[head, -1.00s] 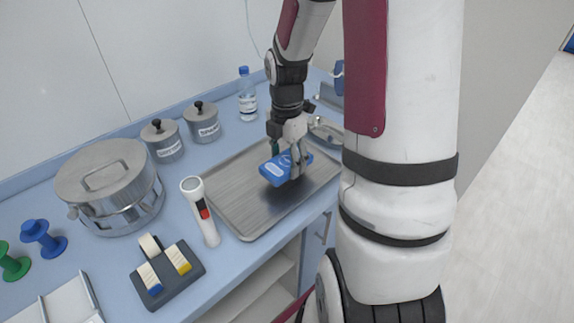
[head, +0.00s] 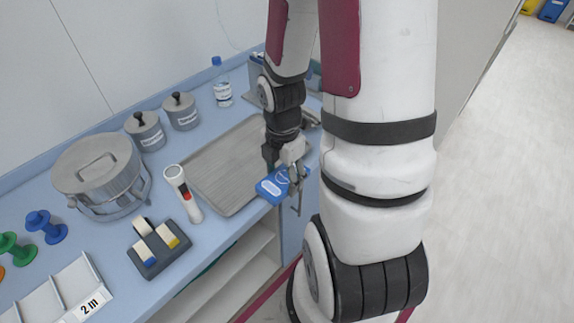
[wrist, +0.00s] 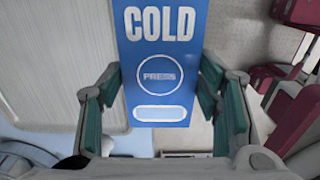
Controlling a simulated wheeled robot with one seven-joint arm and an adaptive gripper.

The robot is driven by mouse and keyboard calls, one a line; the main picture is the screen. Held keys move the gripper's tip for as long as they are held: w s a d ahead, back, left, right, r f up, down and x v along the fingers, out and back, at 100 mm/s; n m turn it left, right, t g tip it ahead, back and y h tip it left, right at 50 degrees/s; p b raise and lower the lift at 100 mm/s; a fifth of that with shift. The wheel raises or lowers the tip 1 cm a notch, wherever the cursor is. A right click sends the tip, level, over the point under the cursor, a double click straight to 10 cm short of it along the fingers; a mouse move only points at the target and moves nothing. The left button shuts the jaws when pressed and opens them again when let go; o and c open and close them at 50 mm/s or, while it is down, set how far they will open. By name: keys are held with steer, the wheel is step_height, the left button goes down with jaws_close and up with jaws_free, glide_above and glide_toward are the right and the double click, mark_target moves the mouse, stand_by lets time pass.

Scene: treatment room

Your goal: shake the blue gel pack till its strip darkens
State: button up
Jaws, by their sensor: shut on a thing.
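The blue gel pack (head: 270,188) is held by my gripper (head: 289,182) at the front edge of the counter, near the front right of the metal tray (head: 212,182). In the wrist view the pack (wrist: 160,52) lies between the green-padded fingers of my gripper (wrist: 163,105). Its face reads COLD, with a round PRESS mark below. My gripper hides part of the pack in the head view.
A white and red torch-like device (head: 183,193) stands left of the tray. A steel pot (head: 97,170), two lidded canisters (head: 146,131) and a water bottle (head: 221,82) stand behind. A dark holder with blocks (head: 158,247) sits at the front. Open floor (head: 490,220) lies right.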

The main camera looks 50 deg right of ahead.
mark_target(285, 181)
steer(key=shift+s+a+r+p, duration=0.15)
steer(key=shift+s+a+p, duration=0.1)
steer(key=shift+s+p, duration=0.55)
step_height(285, 181, up, 4)
steer(key=p, duration=0.4)
steer(key=shift+w+r, duration=0.1)
steer(key=shift+r, duration=0.15)
steer(key=shift+r+p, duration=0.1)
steer(key=shift+p, duration=0.2)
steer(key=shift+w, duration=0.1)
